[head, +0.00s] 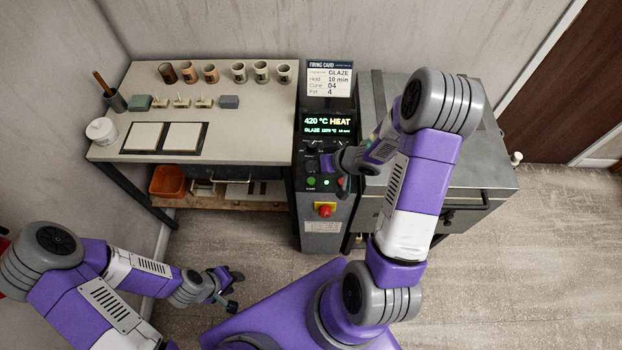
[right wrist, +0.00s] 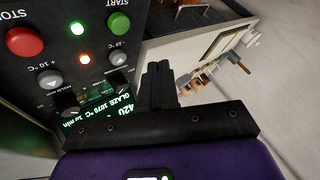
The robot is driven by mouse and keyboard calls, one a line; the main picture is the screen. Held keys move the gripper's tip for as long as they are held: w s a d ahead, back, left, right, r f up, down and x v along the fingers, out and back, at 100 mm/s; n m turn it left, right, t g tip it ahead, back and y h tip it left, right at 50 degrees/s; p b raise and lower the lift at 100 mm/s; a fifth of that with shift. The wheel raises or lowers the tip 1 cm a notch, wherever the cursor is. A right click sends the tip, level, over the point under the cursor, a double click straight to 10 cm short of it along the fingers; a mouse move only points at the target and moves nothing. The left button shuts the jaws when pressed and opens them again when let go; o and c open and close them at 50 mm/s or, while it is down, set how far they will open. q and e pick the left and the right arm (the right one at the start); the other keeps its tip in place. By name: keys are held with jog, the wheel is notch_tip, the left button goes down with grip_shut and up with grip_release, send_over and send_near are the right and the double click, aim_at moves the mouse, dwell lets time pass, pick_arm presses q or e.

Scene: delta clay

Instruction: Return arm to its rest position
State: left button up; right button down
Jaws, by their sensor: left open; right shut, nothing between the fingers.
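My right arm reaches over the kiln (head: 485,160) to the control panel (head: 318,222). Its gripper (head: 326,163) is beside the knobs, below the display (head: 328,122). The display reads 420 °C HEAT, and a green lamp (right wrist: 82,30) is lit. My left gripper (head: 237,290) is open and empty, low over the floor at the left, away from the bench.
A red knob (head: 324,209) projects from the panel front. The floor at right is clear.

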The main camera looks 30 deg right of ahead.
dwell(0.4)
jog(key=s+a+f+g+h, duration=0.1)
jog(key=s+a+f+g, duration=0.6)
jog(key=s+a+f, duration=0.7)
jog(key=s+a, duration=0.1)
jog(key=a, duration=0.1)
jog(key=shift+a+f, duration=0.35)
jog(key=shift+f, duration=0.05)
